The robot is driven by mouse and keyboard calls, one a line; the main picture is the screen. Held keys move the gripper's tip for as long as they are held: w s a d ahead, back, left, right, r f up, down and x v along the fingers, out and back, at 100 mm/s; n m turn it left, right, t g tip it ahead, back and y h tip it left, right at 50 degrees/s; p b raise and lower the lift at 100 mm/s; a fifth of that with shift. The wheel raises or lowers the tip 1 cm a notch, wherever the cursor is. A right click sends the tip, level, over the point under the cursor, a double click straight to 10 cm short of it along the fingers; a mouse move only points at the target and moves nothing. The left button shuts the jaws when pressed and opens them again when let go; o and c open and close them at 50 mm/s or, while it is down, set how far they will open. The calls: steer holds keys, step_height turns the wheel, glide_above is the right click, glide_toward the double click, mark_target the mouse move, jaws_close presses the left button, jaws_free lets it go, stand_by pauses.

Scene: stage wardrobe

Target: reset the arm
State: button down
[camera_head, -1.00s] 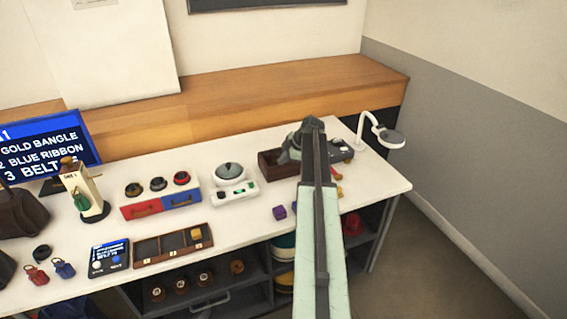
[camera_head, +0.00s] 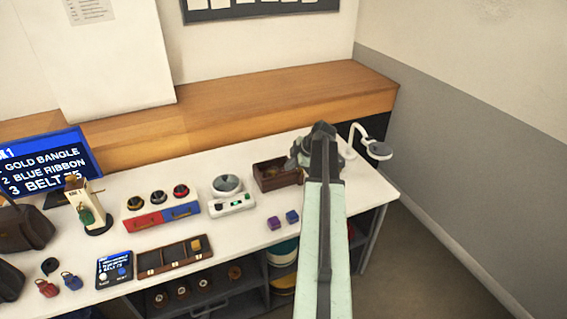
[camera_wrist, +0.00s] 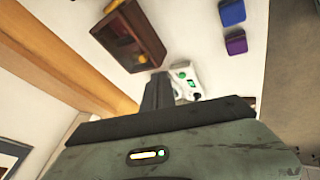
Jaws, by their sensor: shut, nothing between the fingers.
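My arm reaches out over the right part of the white table (camera_head: 350,186) in the head view. My gripper (camera_head: 318,140) is at the far end of the arm, beside the right side of the brown wooden box (camera_head: 268,186). In the wrist view my gripper (camera_wrist: 158,90) shows as dark fingers close together, shut with nothing held. The brown box (camera_wrist: 152,52) also shows in the wrist view, with something yellow-orange inside. The arm hides part of the table behind it.
A white scale (camera_head: 232,204) stands left of the box. A white lamp (camera_head: 378,150) stands at the back right. A wooden ledge (camera_head: 230,105) runs behind the table.

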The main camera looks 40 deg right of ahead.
steer(key=w+a+n+y, duration=0.25)
steer(key=w+a, duration=0.75)
steer(key=a, duration=0.5)
steer(key=w+a+f+n+g, duration=0.2)
steer(key=a+n+g, duration=0.1)
steer(key=a, duration=1.8)
steer(key=s+a+m+g, duration=0.15)
steer(key=s+a, duration=0.25)
steer(key=a, duration=0.9)
steer(key=s+a+f+m+g+h, duration=0.2)
steer(key=s+m+h, duration=0.1)
steer(key=s+m, duration=0.7)
steer(key=m, duration=0.4)
steer(key=shift+s+m, duration=0.25)
steer(key=shift+m, duration=0.15)
